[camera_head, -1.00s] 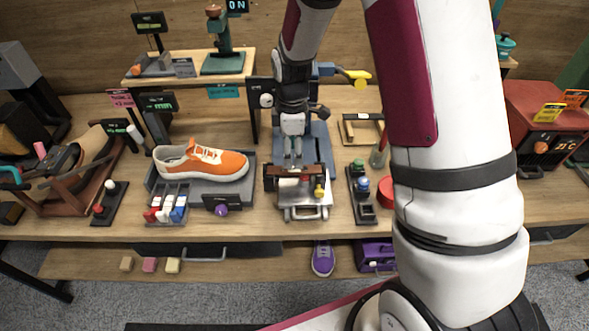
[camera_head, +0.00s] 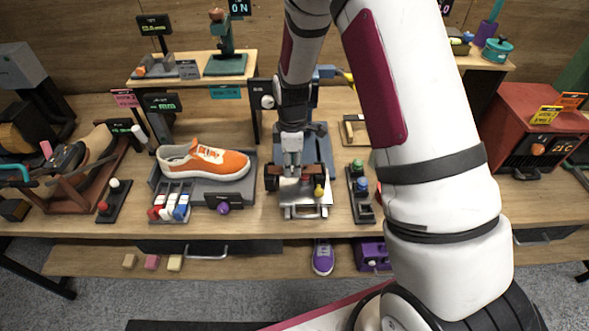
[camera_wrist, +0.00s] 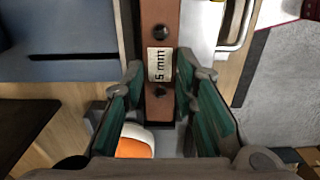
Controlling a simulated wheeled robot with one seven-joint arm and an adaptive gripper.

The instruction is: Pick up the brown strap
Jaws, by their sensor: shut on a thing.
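The brown strap (camera_head: 271,182) lies across the small grey press stand (camera_head: 312,211) in the middle of the workbench. It shows as a long brown strip (camera_wrist: 160,14) in the wrist view, with dark studs and a pale "5 mm" label. My gripper (camera_head: 291,178) is down at the strap's middle and hides part of it. In the wrist view, the green-padded fingers of my gripper (camera_wrist: 159,85) sit on either side of the strap, shut on it. I cannot tell whether the strap is clear of the stand.
An orange sneaker (camera_head: 208,161) sits on a grey tray to the left. A dark block with coloured knobs (camera_head: 361,190) stands close on the right. A red oven-like box (camera_head: 540,125) is at the far right. My arm hides part of the bench.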

